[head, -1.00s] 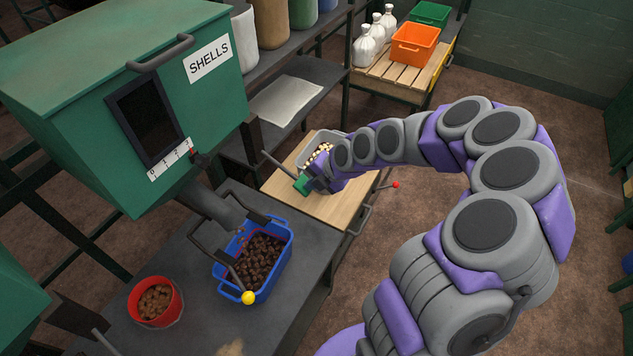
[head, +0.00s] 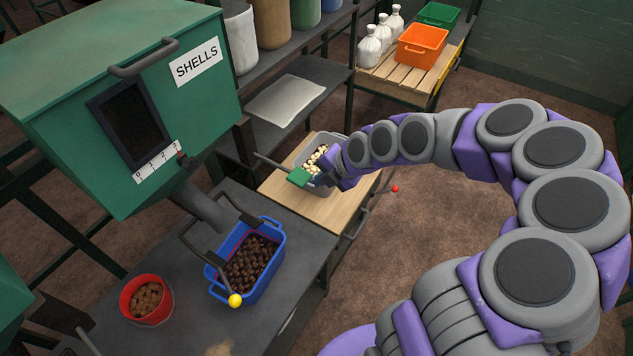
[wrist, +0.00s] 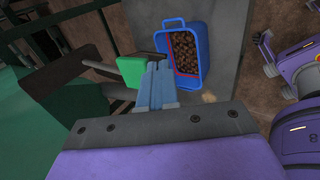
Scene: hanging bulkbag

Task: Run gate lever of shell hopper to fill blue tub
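The green shell hopper (head: 195,110), labelled SHELLS, stands at left with a grey spout (head: 207,207) below it. The blue tub (head: 243,291) sits on the dark bench under the spout, holding brown shells with a red line on its inner wall. The wrist view also shows the tub (wrist: 196,32). A dark lever rod (head: 272,163) right of the hopper ends in a green grip (head: 299,177). My gripper (head: 318,180) is at this grip and seems shut on it. In the wrist view the grip (wrist: 131,72) touches my fingers (wrist: 158,85), which partly hide it.
A dark bar with a yellow knob (head: 235,300) crosses near the tub. A red pail (head: 146,313) of brown pieces stands left. A grey tub of pale pieces (head: 308,147) sits on a wooden board behind my gripper. A red knob (head: 395,189) sticks out right of the board.

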